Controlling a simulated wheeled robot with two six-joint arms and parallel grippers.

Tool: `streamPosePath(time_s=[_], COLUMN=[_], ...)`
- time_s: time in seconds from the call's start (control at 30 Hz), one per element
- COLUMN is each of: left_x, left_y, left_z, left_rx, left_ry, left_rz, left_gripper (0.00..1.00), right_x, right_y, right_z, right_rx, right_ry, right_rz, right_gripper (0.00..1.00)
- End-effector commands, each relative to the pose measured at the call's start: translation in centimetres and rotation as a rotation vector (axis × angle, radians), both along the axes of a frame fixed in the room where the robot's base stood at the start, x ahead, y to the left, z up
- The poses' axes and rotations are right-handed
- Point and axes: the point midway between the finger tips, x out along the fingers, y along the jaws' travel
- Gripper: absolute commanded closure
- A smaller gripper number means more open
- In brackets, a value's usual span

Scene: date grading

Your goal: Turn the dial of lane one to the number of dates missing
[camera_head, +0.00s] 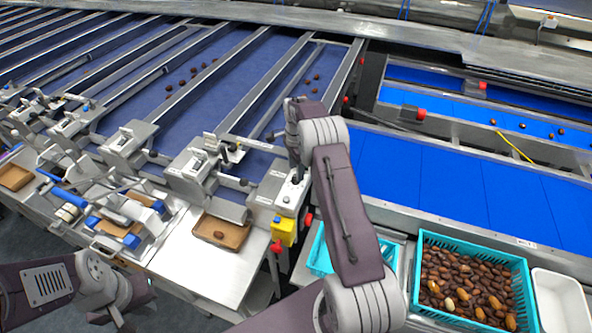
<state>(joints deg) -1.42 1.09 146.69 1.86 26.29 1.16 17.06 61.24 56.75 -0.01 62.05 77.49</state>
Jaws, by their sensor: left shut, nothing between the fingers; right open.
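My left gripper (118,314) is low at the left of the head view, shut and empty, away from the lane fittings. My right arm (340,200) rises from the bottom and bends over at the top. My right gripper (297,172) is small and partly hidden at its far end, open, just above a metal control box (290,195) at the lane end. I cannot make out a dial face or its setting. A brown wooden tray (235,240) with one date (219,235) in it lies on the steel bench, left of the box.
A yellow switch box (283,232) with a red button is below the control box. A teal crate (522,275) full of dates and a white bin (570,300) stand at right. Blue lanes (235,75) carry several dates. The bench top (190,265) has clear room.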

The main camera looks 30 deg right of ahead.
Motion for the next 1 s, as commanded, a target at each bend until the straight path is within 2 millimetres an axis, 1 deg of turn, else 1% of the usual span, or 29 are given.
streamPosePath(time_s=[0.03, 0.1, 0.2, 0.3, 0.47, 0.5, 0.57, 0.6, 0.67, 1.0], left_x=[0.0, 0.0, 0.0, 0.0, 0.0, 0.0, 0.0, 0.0, 0.0, 0.0], left_y=[0.0, 0.0, 0.0, 0.0, 0.0, 0.0, 0.0, 0.0, 0.0, 0.0], left_z=[0.9, 1.3, 1.6, 1.6, 1.5, 1.5, 1.5, 1.5, 1.5, 1.1], left_rx=[0.000, 0.000, 0.000, 0.000, 0.000, 0.000, 0.000, 0.000, 0.000, 0.000], left_ry=[0.000, 0.000, 0.000, 0.000, 0.000, 0.000, 0.000, 0.000, 0.000, 0.000], left_rz=[0.000, 0.000, 0.000, 0.000, 0.000, 0.000, 0.000, 0.000, 0.000, 0.000], left_gripper=[1.00, 1.00, 1.00, 1.00, 1.00, 1.00, 1.00, 1.00, 1.00, 1.00], right_x=[-0.1, -0.1, 0.0, 0.0, 0.0, 0.0, 0.0, 0.0, 0.0, 0.0], right_y=[0.0, 0.0, 0.0, 0.0, 0.0, 0.0, 0.0, 0.0, 0.0, 0.0], right_z=[-0.5, -1.5, -2.6, -3.0, -3.1, -3.1, -3.1, -3.0, -3.0, -3.1], right_rx=[0.001, 0.001, 0.000, 0.000, 0.000, 0.000, 0.000, 0.000, 0.000, -0.001], right_ry=[0.004, 0.003, 0.001, 0.000, -0.001, -0.001, -0.001, -0.001, -0.001, -0.002], right_rz=[0.000, 0.000, 0.000, 0.001, 0.001, 0.001, 0.001, 0.001, 0.001, 0.039], right_gripper=[0.51, 0.51, 0.51, 0.51, 0.51, 0.56, 0.73, 0.84, 1.00, 1.00])
